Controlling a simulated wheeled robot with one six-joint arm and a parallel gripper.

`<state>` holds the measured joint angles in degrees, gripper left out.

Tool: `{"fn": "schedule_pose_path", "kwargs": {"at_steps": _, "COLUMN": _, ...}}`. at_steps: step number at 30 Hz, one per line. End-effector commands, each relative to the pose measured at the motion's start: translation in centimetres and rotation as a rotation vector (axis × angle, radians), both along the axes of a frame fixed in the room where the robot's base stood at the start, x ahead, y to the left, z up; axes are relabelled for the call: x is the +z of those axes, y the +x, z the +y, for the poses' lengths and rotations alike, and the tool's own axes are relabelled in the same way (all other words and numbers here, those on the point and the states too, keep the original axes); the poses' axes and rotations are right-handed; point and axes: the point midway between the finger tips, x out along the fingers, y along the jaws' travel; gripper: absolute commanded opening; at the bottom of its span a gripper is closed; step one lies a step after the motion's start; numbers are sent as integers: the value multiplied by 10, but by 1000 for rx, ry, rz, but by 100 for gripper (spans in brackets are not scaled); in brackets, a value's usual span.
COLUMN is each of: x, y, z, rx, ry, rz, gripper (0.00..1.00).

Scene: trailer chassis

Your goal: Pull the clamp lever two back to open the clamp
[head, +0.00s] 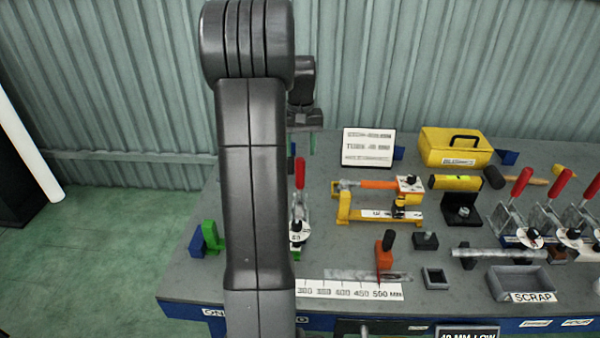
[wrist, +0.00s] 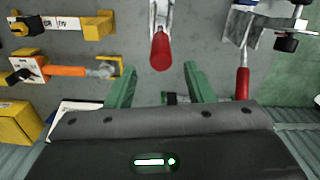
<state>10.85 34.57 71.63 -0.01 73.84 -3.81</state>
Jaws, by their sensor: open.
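A toggle clamp (head: 299,235) with an upright red lever handle (head: 299,173) stands on the bench just right of my arm in the head view. In the wrist view the same kind of red handle (wrist: 161,50) lies centred ahead, its rounded end near the gap between my green fingers. My gripper (wrist: 161,68) is open and empty. In the head view my gripper (head: 301,143) is beyond and above the handle, partly hidden by my arm. A second red handle (wrist: 243,82) shows right in the wrist view. I cannot read which clamp is number two.
Several more red-handled clamps (head: 548,215) stand at the right. An orange and yellow fixture (head: 375,215), a yellow toolbox (head: 455,147), a sign (head: 368,147) and a scrap tray (head: 520,282) are on the bench. My arm hides part of the bench's left side.

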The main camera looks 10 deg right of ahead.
Motion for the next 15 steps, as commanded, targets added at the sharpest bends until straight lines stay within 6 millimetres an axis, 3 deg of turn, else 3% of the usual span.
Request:
{"fn": "schedule_pose_path", "kwargs": {"at_steps": 9, "x": -66, "y": -1, "z": 0, "rx": 0, "ry": 0, "rz": 4, "gripper": 48}}
{"fn": "schedule_pose_path", "kwargs": {"at_steps": 15, "x": -88, "y": 0, "z": 0, "rx": 0, "ry": 0, "rz": 1, "gripper": 48}}
